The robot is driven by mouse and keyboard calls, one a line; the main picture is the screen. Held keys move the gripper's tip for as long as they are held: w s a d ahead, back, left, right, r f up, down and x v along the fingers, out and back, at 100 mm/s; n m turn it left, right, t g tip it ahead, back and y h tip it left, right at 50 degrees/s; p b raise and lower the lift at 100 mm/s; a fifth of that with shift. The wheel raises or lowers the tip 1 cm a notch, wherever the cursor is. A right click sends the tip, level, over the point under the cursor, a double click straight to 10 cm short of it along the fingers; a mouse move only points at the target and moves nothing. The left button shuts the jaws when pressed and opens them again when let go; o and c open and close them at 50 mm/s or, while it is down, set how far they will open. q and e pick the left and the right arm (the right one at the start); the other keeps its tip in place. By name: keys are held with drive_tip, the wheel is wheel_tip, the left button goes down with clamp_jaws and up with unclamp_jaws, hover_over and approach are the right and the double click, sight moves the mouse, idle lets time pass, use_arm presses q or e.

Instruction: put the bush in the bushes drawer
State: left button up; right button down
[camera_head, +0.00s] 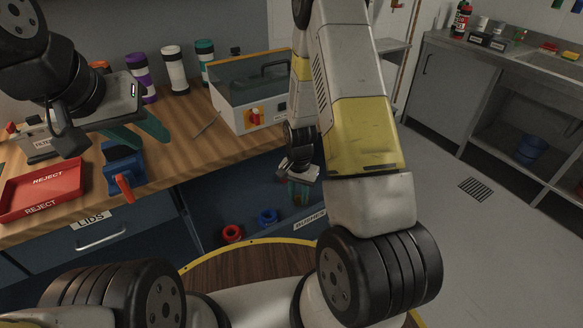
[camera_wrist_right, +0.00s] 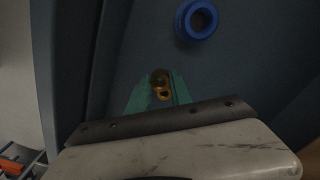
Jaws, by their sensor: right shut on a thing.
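The bushes drawer (camera_head: 242,200) is open below the worktop, with its label (camera_head: 310,221) partly readable on the front. My right gripper (camera_head: 299,191) reaches down inside the drawer's outline at its right part. In the right wrist view, its green fingers (camera_wrist_right: 159,95) are shut on a small brass-coloured bush (camera_wrist_right: 160,80), above the dark drawer floor. The bush cannot be made out in the head view. A red bush (camera_head: 232,233) and a blue bush (camera_head: 268,216) lie in the drawer; the blue one also shows in the wrist view (camera_wrist_right: 197,20). My left gripper (camera_head: 142,131) is over the worktop, its green fingers apart and empty.
A blue vise (camera_head: 122,168) with an orange handle and a red reject tray (camera_head: 44,190) stand on the worktop at left. A grey box with a red switch (camera_head: 250,105) and several capped tubes (camera_head: 174,70) are at the back. The lids drawer (camera_head: 125,229) is shut.

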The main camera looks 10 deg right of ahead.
drive_tip(key=w+d, duration=0.2)
drive_tip(key=d, duration=0.2)
drive_tip(key=w+d+f, duration=0.1)
drive_tip(key=w+d, duration=0.1)
drive_tip(key=d, duration=0.2)
drive_tip(key=w+d, duration=0.3)
drive_tip(key=d, duration=0.1)
drive_tip(key=shift+f, duration=1.85)
drive_tip(key=shift+f, duration=0.15)
drive_tip(key=c, duration=1.2)
unclamp_jaws()
drive_tip(key=shift+o, duration=0.2)
